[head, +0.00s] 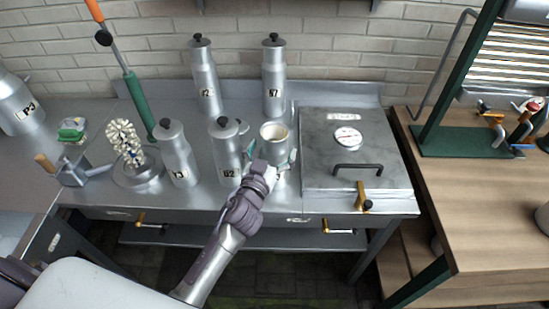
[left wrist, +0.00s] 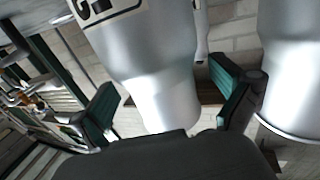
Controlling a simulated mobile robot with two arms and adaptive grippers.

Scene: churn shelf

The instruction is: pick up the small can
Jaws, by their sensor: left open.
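An open metal can (head: 274,133) with a cream-coloured inside stands on the steel counter in the head view; I take it for the small can. My left gripper (head: 271,156) is at its near side, with green-padded fingers open on either side of it. In the left wrist view, a silver can body (left wrist: 150,60) with a partly cut-off label lies between the open fingers (left wrist: 167,105). I cannot tell whether the fingers touch it. The lower part of the can is hidden by my gripper in the head view. My right gripper is not in view.
A lidded can marked U2 (head: 226,150) stands close on the left; another can (left wrist: 290,80) is close by in the left wrist view. More lidded cans (head: 205,75) (head: 274,75) stand behind. A steel box (head: 375,150) with a gauge and handle is on the right.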

